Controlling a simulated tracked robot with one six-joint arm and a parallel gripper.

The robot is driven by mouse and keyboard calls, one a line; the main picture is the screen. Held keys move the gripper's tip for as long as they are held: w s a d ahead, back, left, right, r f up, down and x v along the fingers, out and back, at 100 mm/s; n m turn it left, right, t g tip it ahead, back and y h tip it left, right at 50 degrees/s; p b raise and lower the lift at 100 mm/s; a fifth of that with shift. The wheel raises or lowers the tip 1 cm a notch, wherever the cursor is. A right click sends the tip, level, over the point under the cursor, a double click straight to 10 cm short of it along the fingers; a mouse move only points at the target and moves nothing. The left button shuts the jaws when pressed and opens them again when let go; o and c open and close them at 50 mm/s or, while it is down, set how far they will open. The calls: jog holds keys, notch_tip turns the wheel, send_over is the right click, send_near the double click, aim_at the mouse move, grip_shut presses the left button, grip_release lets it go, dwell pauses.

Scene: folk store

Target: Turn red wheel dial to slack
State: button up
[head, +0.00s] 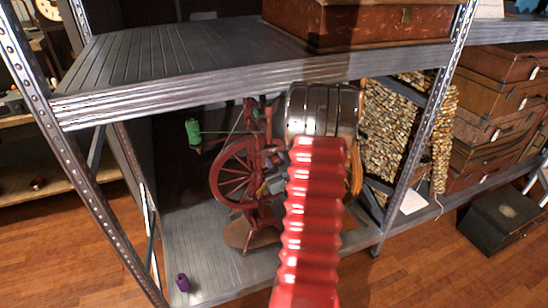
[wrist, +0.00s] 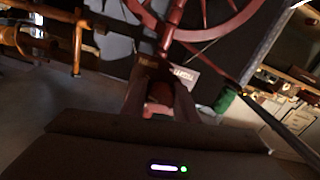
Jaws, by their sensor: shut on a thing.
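A red spinning wheel (head: 233,178) stands upright on the lower grey shelf; its spoked wheel also shows in the wrist view (wrist: 203,36). In the wrist view, my gripper (wrist: 159,88) is shut on a small dark red part (wrist: 160,98) below the wheel, apparently the dial. The fingers hide most of it, so its pointer and setting cannot be seen. A small pale label (wrist: 184,77) lies just beyond the fingertips, its lettering too blurred to read surely. In the head view, my red arm hides part of the spinning wheel, and my gripper (head: 266,187) is partly hidden.
A shelf board (head: 200,88) runs close above, with a metal post (head: 85,150) at left. A green spool (head: 193,134) sticks out left of the wheel. A purple spool (head: 183,283) stands at the front left. The shelf's left part is mostly clear.

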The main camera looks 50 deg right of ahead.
jog(key=shift+s+d, duration=0.1)
jog(key=shift+d, duration=0.05)
jog(key=o, duration=1.1)
jog(key=shift+c, duration=0.2)
jog(key=v, duration=1.3)
jog(key=shift+s+a, duration=0.25)
jog(key=shift+s, duration=0.05)
jog(key=shift+f, duration=0.1)
